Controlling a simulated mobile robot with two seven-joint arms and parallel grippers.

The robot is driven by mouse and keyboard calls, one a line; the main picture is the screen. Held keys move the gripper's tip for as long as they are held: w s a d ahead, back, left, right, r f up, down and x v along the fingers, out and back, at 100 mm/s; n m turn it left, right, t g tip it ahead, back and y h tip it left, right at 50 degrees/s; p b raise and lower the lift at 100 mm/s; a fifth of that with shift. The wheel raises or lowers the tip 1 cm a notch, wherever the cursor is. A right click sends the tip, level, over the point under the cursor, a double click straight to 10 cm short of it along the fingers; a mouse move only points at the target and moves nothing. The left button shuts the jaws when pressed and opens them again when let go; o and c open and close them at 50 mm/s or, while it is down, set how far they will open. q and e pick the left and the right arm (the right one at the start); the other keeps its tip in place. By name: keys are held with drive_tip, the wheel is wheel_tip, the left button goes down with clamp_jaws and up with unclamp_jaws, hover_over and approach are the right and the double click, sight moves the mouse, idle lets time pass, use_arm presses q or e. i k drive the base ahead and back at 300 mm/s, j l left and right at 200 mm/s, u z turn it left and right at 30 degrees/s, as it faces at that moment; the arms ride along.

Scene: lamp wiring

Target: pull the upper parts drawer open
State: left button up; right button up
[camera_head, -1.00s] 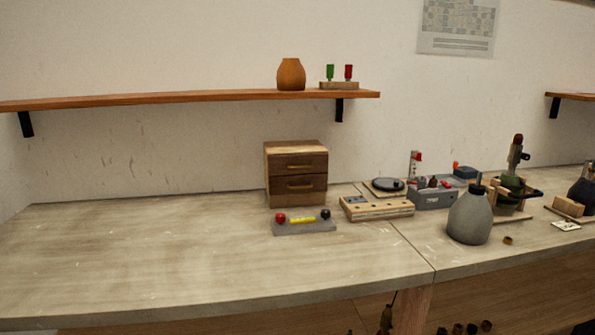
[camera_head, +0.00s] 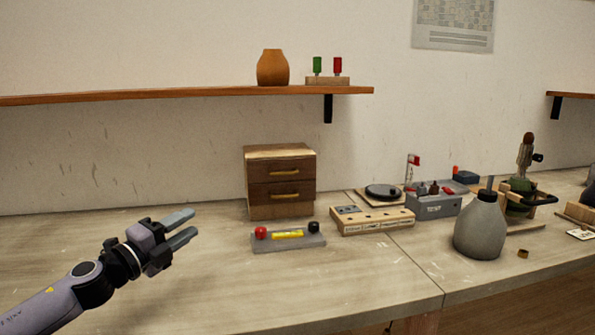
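A small wooden cabinet (camera_head: 281,151) stands on the bench against the wall, with two stacked drawers. The upper drawer (camera_head: 262,172) and the lower drawer (camera_head: 262,196) each have a brass-coloured handle, and both look closed. The upper handle (camera_head: 285,170) faces the front. My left gripper (camera_head: 190,227) is to the left of the cabinet and nearer to me, above the bench. Its two fingers are apart with nothing between them, pointing right. My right gripper is not in view.
A grey block with a red knob, yellow bar and black knob (camera_head: 288,243) lies in front of the cabinet. A wooden block (camera_head: 372,226), grey toolbox (camera_head: 433,208) and grey bottle (camera_head: 479,228) stand to the right. A shelf (camera_head: 180,94) runs above. The bench's left side is clear.

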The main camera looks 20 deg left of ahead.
sight(264, 170)
drive_tip(key=i+l, duration=0.15)
drive_tip(key=i, duration=0.3)
drive_tip(key=i+l, duration=0.15)
drive_tip(key=i, duration=0.25)
